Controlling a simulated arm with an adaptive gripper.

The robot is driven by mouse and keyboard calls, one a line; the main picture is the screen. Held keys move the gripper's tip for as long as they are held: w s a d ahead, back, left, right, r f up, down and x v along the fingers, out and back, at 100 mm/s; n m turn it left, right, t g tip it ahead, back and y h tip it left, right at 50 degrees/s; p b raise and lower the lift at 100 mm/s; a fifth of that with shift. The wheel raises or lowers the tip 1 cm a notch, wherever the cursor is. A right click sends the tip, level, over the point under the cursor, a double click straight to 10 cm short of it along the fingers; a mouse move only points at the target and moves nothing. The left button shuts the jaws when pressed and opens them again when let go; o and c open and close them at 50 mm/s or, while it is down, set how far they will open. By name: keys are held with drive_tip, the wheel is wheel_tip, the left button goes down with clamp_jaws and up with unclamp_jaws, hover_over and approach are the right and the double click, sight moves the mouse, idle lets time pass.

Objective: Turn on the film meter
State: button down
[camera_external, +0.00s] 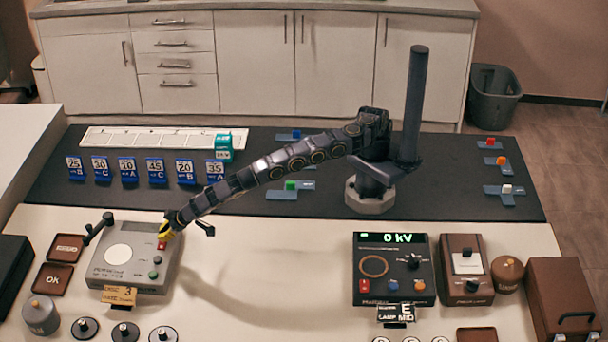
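My gripper (166,232), with yellow fingertips, is at the box's upper right corner, beside or over the red part (162,246). I cannot tell whether it touches. The fingers are too small to tell if they are open or shut. No lit display shows on the box.
A black unit (393,290) reading "0 kV" and a brown meter box (466,287) stand at the right. Blue numbered tags (129,171) line the dark mat behind. A yellow card (119,296) leans at the grey box's front. The table middle is clear.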

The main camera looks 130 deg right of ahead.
drive_tip(key=shift+f, duration=0.1)
drive_tip(key=shift+s+d+f+m+t+y, duration=0.15)
drive_tip(key=shift+s+f+m+t+y, duration=0.15)
drive_tip(key=shift+f+t+y, duration=0.15)
drive_tip(key=shift+d+f+t+y, duration=0.15)
drive_tip(key=shift+t+y, duration=0.1)
drive_tip(key=shift+y, duration=0.2)
drive_tip(key=shift+w, duration=0.1)
drive_tip(key=shift+w+a+r, duration=0.4)
drive_tip(key=shift+w+a, duration=0.1)
drive_tip(key=shift+a, duration=0.1)
